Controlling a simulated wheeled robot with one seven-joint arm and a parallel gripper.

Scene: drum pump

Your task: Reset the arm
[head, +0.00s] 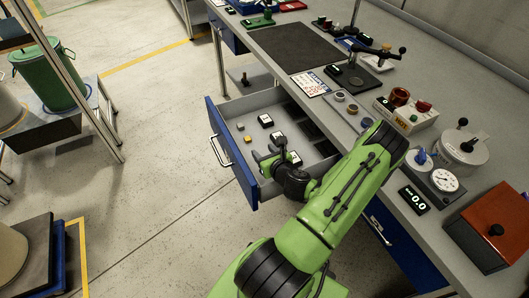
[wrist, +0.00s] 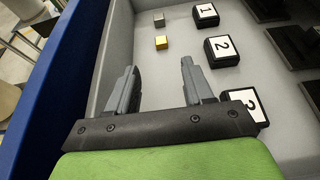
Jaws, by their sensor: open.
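My green arm (head: 342,200) reaches from the bottom of the head view to the open drawer. My gripper (head: 266,156) is over the drawer's front part. In the wrist view my gripper (wrist: 158,72) shows two grey fingers spread apart with nothing between them. The open drawer (head: 222,128) has a blue front and a grey inside. A block marked 3 (wrist: 258,108) is partly hidden behind the gripper's right side. Blocks marked 2 (wrist: 222,50) and 1 (wrist: 206,15) lie farther along.
A gold cube (wrist: 162,42) and a grey cube (wrist: 158,20) lie in the drawer beyond the fingers. Dark flat pieces (wrist: 295,45) lie at its right. The workbench (head: 262,28) above holds gauges, a red box (head: 490,228) and switch boxes. Open floor (head: 150,190) lies left of the drawer.

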